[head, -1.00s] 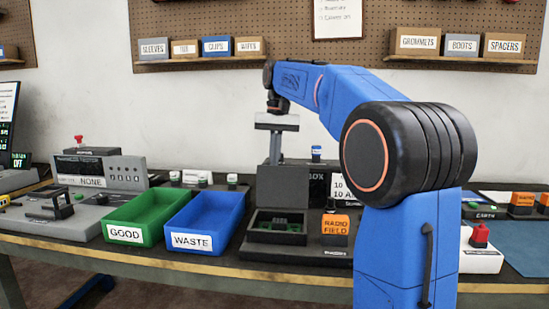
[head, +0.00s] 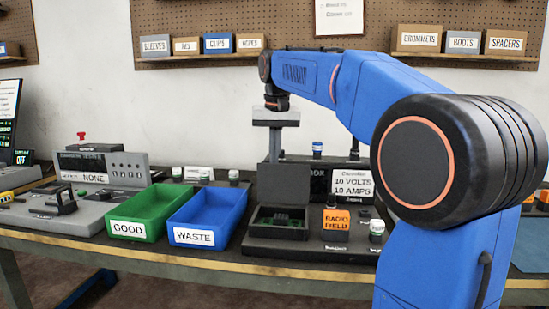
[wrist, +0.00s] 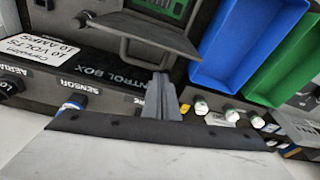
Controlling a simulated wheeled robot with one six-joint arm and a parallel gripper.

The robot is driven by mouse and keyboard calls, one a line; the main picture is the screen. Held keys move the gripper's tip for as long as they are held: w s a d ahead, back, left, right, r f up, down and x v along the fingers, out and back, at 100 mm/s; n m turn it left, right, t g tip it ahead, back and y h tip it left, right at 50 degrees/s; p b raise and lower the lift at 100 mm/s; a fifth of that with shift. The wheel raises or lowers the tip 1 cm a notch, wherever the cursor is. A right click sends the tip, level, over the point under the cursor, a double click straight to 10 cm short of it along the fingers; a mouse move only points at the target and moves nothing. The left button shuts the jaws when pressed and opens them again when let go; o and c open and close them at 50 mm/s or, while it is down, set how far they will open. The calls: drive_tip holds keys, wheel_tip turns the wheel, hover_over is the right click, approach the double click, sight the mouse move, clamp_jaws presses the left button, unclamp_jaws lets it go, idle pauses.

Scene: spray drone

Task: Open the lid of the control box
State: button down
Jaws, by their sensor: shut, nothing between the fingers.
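The control box (head: 318,180) is a dark grey console, and its name shows in the wrist view (wrist: 95,62). Its lid (head: 284,185) stands upright, swung up from the front compartment (head: 270,233), where green circuitry shows. In the wrist view the lid (wrist: 145,36) is a dark plate partly across that green area. My gripper (head: 274,160) is shut and empty, pointing down behind the raised lid; in the head view the lid hides its tips. In the wrist view my gripper (wrist: 161,78) is beside the lid's edge; I cannot tell whether they touch.
A blue WASTE bin (head: 208,216) and a green GOOD bin (head: 150,212) stand left of the box. An orange RADIO FIELD block (head: 336,219) and a white-green knob (head: 377,230) are on its right. A grey tester (head: 90,190) is further left.

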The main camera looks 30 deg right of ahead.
drive_tip(key=s+r, duration=0.3)
drive_tip(key=r, duration=1.4)
drive_tip(key=shift+s+a, duration=0.15)
drive_tip(key=shift+a, duration=0.3)
